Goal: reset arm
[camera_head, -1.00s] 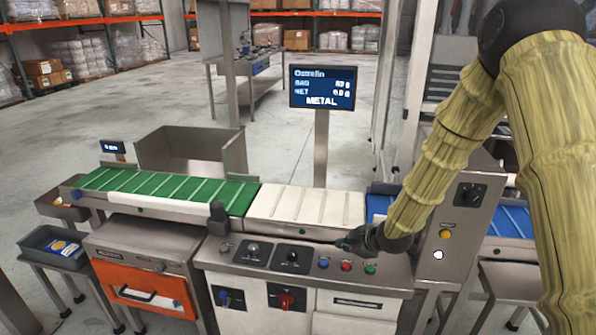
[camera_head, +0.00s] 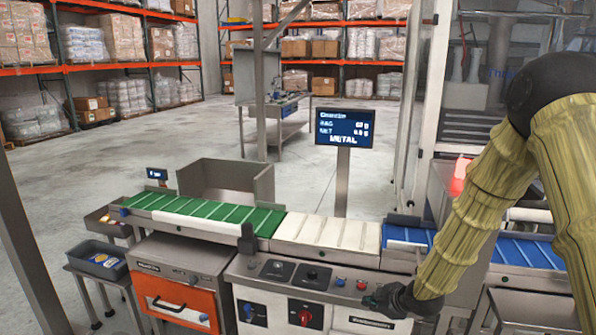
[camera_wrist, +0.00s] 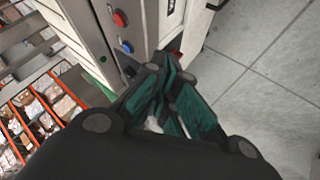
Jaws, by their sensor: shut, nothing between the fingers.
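My arm, in a yellowish ribbed sleeve, comes in from the right of the head view. My gripper (camera_head: 376,300) is at its lower end, in front of the weigher's control panel (camera_head: 300,274), close to its right end. In the wrist view my gripper (camera_wrist: 172,108) has its green-grey fingers drawn together with nothing between them. The red button (camera_wrist: 120,18) and blue button (camera_wrist: 126,46) on the panel show just beyond the fingers. I cannot tell whether the fingertips touch the panel.
A green belt (camera_head: 205,212), a white weighing belt (camera_head: 325,233) and a blue belt (camera_head: 525,251) run behind the panel. A display reading METAL (camera_head: 343,129) stands behind them. A grey bin (camera_head: 97,259) sits at left beside an orange drawer (camera_head: 180,298). A red light (camera_head: 460,175) glows at right.

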